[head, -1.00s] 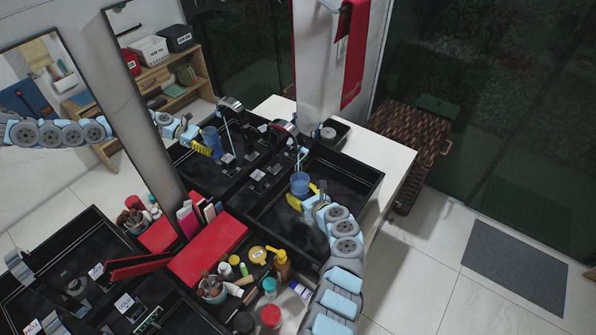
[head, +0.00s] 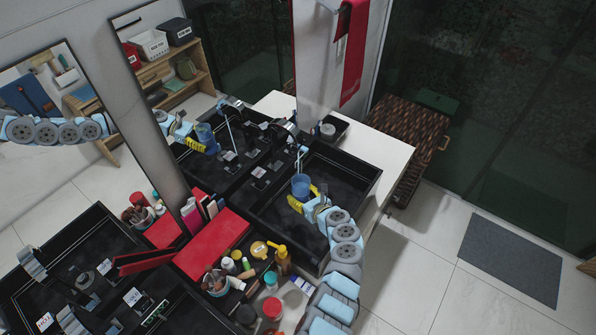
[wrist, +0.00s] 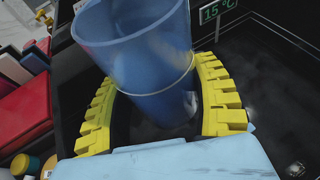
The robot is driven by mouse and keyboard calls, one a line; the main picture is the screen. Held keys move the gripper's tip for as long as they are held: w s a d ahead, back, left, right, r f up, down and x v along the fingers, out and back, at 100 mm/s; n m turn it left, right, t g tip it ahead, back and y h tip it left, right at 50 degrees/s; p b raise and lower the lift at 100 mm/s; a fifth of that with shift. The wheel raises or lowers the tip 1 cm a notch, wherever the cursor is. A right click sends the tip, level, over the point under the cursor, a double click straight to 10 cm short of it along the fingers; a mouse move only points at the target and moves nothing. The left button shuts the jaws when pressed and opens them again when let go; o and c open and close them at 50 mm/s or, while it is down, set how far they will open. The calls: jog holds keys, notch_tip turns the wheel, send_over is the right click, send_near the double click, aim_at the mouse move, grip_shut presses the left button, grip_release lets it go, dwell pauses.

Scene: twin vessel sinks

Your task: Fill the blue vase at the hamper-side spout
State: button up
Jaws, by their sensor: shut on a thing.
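The blue vase (head: 301,187) is upright over the black sink basin (head: 340,195) nearest the hamper. My gripper (head: 306,199) is shut around it, and its yellow fingers press on both sides. In the wrist view the vase (wrist: 140,50) is translucent, with its open mouth up, between the yellow fingers (wrist: 160,105). The dark hamper-side spout (head: 286,131) is just behind and above the vase. I cannot make out the water level.
The woven hamper (head: 408,135) stands right of the white counter (head: 385,150). A red box (head: 212,245) and several bottles and jars (head: 262,275) crowd the counter left of my arm. A mirror (head: 190,110) repeats the vase. A temperature display (wrist: 218,10) reads 15 °C.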

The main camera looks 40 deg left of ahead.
aim_at(302, 199)
jog(key=shift+s+d+r+p, duration=1.05)
jog(key=shift+d+p, duration=0.1)
jog(key=shift+p, duration=0.8)
jog(key=shift+f, duration=0.1)
jog(key=shift+a, duration=0.1)
